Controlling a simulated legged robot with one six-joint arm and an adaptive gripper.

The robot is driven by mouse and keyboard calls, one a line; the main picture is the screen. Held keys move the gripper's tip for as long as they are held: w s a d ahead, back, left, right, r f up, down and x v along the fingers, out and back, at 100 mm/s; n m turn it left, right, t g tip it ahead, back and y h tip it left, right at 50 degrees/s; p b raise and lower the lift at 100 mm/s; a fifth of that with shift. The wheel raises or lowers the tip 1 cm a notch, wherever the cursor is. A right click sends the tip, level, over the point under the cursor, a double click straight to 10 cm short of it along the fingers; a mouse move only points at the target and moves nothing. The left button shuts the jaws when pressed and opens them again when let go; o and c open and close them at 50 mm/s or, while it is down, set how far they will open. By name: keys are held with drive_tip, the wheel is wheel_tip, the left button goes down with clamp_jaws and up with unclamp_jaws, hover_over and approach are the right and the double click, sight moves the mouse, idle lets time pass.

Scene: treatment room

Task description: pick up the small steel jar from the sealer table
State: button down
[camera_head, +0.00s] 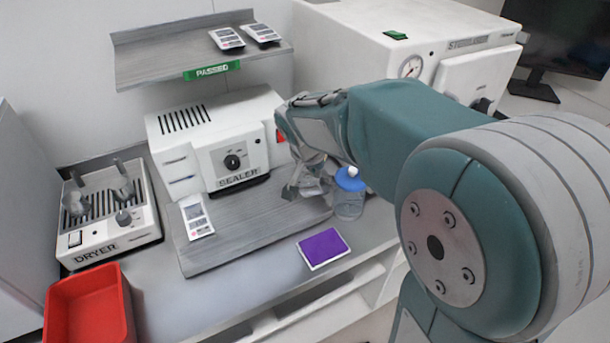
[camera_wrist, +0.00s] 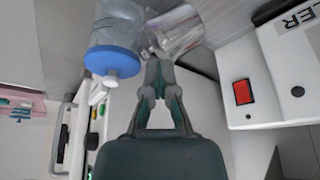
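The small steel jar (camera_head: 315,183) is shiny and stands out poorly beside my gripper (camera_head: 291,191) at the sealer board's right end. In the wrist view the steel jar (camera_wrist: 184,32) is just beyond my gripper's fingertips (camera_wrist: 160,70) and looks tilted. The fingertips are close together at its near edge. I cannot tell whether they hold its wall or only touch it. The grey sealer board (camera_head: 225,245) lies under the jar area; my arm hides part of it.
A clear jar with a blue lid (camera_head: 349,198) stands close to the steel jar; it also shows in the wrist view (camera_wrist: 115,28). The white sealer (camera_head: 225,150) is behind. A purple pad (camera_head: 323,248), dryer (camera_head: 100,225) and red bin (camera_head: 90,310) are on the counter.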

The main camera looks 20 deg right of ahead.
drive_tip(key=s+d+r, duration=0.3)
drive_tip(key=s, duration=0.4)
drive_tip(key=shift+s+d+r, duration=0.25)
drive_tip(key=shift+s+r, duration=0.1)
drive_tip(key=shift+c, duration=1.4)
unclamp_jaws()
